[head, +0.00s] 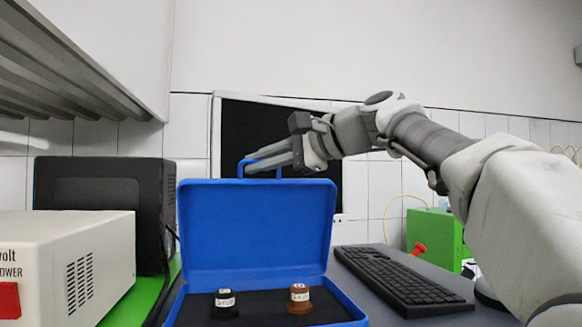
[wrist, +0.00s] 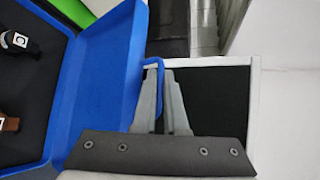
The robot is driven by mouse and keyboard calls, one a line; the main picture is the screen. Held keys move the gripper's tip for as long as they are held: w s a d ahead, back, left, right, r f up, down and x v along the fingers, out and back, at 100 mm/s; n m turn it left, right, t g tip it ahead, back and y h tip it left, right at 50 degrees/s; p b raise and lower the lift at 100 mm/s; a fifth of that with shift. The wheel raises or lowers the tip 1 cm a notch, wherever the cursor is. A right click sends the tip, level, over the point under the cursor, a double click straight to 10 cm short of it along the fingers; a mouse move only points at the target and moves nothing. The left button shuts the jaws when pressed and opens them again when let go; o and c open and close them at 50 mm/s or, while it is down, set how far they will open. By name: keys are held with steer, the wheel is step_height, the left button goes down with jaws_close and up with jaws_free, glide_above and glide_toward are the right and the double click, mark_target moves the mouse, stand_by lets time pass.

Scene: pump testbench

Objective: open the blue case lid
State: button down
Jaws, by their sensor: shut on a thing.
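The blue case (head: 347,305) stands on the bench with its lid (head: 256,228) raised roughly upright behind the tray. The lid's blue handle (head: 241,168) is at its top edge. My gripper (head: 252,165) reaches in from the right at the handle, with its fingers shut on it. In the wrist view my gripper's fingertips (wrist: 160,72) are close together at the handle (wrist: 153,62), beside the blue lid (wrist: 110,85). The dark inside of the case holds a black-capped piece (head: 224,304) and a brown piece (head: 299,299).
A black keyboard (head: 395,283) lies right of the case, with a green box (head: 434,236) behind it. A white power unit (head: 70,262) and a black box (head: 105,210) stand at left. A dark screen (head: 235,135) is behind the lid.

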steer(key=shift+w+a+r, duration=0.1)
steer(key=shift+w+a, duration=0.1)
steer(key=shift+w, duration=0.5)
steer(key=shift+w+a+r, duration=0.1)
steer(key=shift+w+a, duration=0.1)
steer(key=shift+w, duration=0.5)
steer(key=shift+w+a+r, duration=0.1)
steer(key=shift+w+a, duration=0.1)
steer(key=shift+w, duration=0.5)
steer(key=c, duration=1)
jaws_free()
steer(key=shift+d, duration=0.1)
steer(key=b+v, duration=0.1)
steer(key=v, duration=1.6)
steer(key=shift+s+d+r+b, duration=0.1)
steer(key=shift+s+r+b, duration=0.1)
steer(key=shift+b, duration=0.1)
